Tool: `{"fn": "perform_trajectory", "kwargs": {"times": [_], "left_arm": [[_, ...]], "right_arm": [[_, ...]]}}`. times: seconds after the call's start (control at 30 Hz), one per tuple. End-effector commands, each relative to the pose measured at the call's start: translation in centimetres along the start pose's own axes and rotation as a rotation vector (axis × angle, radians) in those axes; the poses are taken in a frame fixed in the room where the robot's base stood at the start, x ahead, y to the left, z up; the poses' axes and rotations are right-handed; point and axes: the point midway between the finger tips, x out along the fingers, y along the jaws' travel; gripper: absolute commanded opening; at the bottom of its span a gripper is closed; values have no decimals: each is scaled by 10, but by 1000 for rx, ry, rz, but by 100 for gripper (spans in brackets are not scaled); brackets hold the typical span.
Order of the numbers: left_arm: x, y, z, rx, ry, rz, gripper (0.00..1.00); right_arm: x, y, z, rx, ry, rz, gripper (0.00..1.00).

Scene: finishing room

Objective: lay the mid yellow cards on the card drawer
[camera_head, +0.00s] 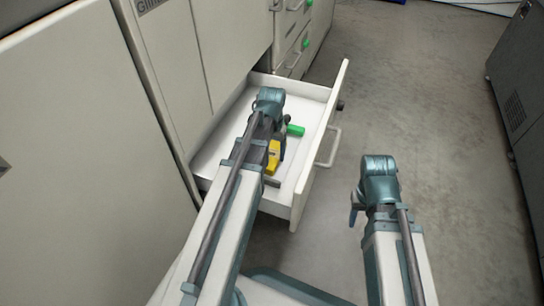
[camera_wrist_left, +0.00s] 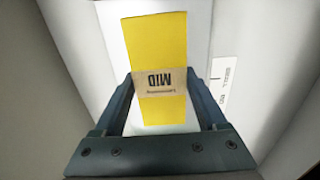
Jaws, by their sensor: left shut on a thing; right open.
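The mid yellow cards (camera_head: 273,157) are a yellow stack with a pale band reading "MID", clearest in the left wrist view (camera_wrist_left: 158,40). My left gripper (camera_wrist_left: 160,80) is shut on the cards, with one finger on each side of the band. The card drawer (camera_head: 297,190) is pulled open and white inside. The left gripper and cards are over or inside it; I cannot tell whether the cards touch its floor. My left arm hides part of the drawer. My right gripper (camera_head: 356,205) is open and empty, to the right of and outside the drawer.
A green piece (camera_head: 296,130) shows at the drawer, beside my left arm. The drawer front has a handle (camera_head: 329,148) on its right. Pale cabinets (camera_head: 85,150) line the left side. A dark grey unit (camera_head: 518,90) stands at far right. The concrete floor (camera_head: 430,110) between is clear.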

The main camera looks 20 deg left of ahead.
Motion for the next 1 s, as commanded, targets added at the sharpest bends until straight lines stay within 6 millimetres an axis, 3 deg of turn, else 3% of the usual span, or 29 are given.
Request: {"fn": "perform_trajectory", "kwargs": {"times": [0.47, 0.5, 0.63, 1.0], "left_arm": [[7, 0, 0, 0, 0, 0, 0], [7, 0, 0, 0, 0, 0, 76], [6, 0, 0, 0, 0, 0, 100], [3, 0, 0, 0, 0, 0, 100]], "right_arm": [[7, -1, 0, 2, 0, 0, 50], [7, -1, 0, 2, 0, 0, 50], [6, -1, 0, 2, 0, 0, 50], [3, 0, 0, 2, 0, 0, 50]]}}
